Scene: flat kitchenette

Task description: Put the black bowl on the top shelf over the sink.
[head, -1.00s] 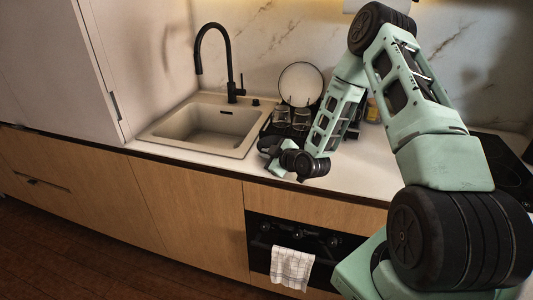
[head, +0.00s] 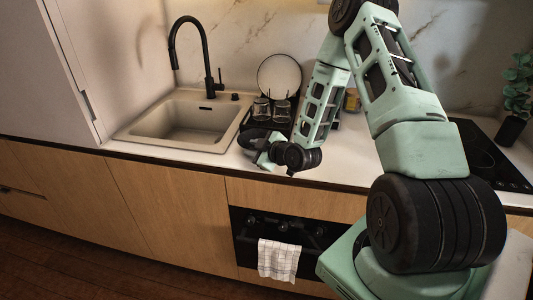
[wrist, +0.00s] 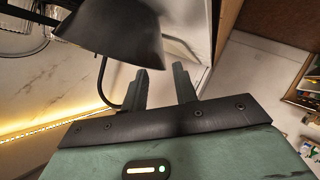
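The black bowl (wrist: 118,32) fills the upper left of the wrist view. My gripper (wrist: 162,80) shows below and right of it, with its two dark fingers apart and a clear gap between them. The left fingertip overlaps the bowl's lower edge in the picture; I cannot tell whether they touch. In the head view my gripper (head: 258,158) is low over the counter, right of the sink (head: 182,123). A dark rounded shape by it looks like the bowl (head: 254,137). The top shelf is not identifiable in either view.
A black faucet (head: 207,60) stands behind the sink. A drying rack with a plate (head: 279,76) and glasses (head: 262,108) is behind my gripper. A tall cabinet (head: 75,60) stands at left, a cooktop (head: 485,160) and plant (head: 516,100) at right.

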